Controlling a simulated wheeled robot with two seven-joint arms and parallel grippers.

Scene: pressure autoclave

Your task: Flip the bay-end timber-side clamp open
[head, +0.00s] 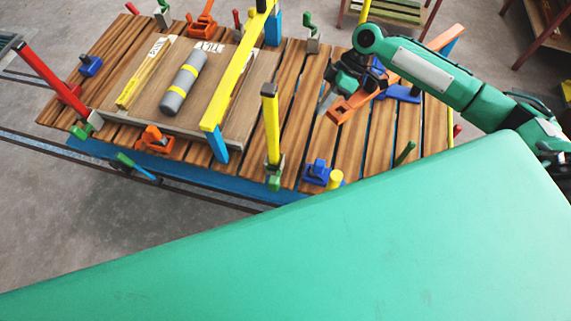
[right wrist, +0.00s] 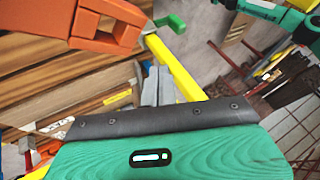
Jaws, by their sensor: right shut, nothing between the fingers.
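Several clamps line the slatted wooden table in the head view; I cannot tell which one the task names. A tall yellow lever on a green base (head: 271,125) stands upright at the near edge. A long red lever (head: 52,80) leans at the left end. Low clamps include an orange one (head: 155,142) and a blue one (head: 321,173). My right gripper (head: 328,98) is shut and empty beside the near end of an orange bar (head: 414,70), above the table's right part; I cannot tell whether they touch. My left gripper is not in view.
Paper labels are too small to read. Bare slats (head: 352,150) show at the right.

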